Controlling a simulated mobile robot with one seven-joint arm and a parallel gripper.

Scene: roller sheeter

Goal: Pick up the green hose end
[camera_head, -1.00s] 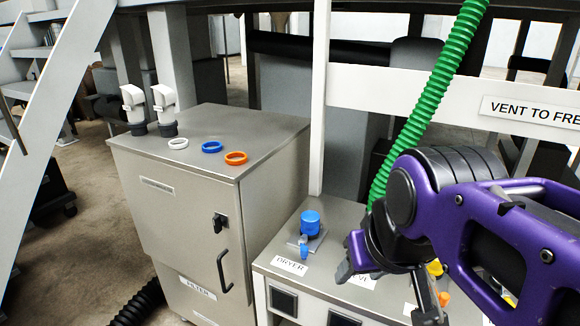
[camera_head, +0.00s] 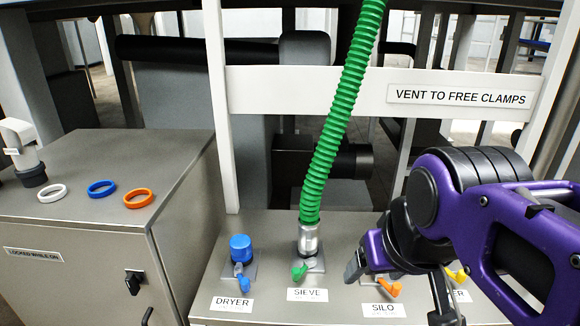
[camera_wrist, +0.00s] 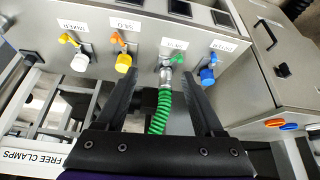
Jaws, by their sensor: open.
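The green hose (camera_head: 341,115) is ribbed and hangs down to the sieve port. Its end has a metal coupling (camera_head: 308,241) seated on that port, beside a small green lever (camera_head: 299,272) and the SIEVE label. In the wrist view the green hose (camera_wrist: 161,110) and its metal coupling (camera_wrist: 166,77) show between the fingers, with the coupling beyond the fingertips. My gripper (camera_wrist: 168,80) is open and empty. In the head view my purple arm is right of the hose, over the silo port, and hides part of that port.
A blue-capped dryer port (camera_head: 240,248) stands left of the sieve port. A steel cabinet (camera_head: 100,225) carries white, blue and orange rings. A VENT TO FREE CLAMPS sign (camera_head: 457,95) is on the crossbar behind.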

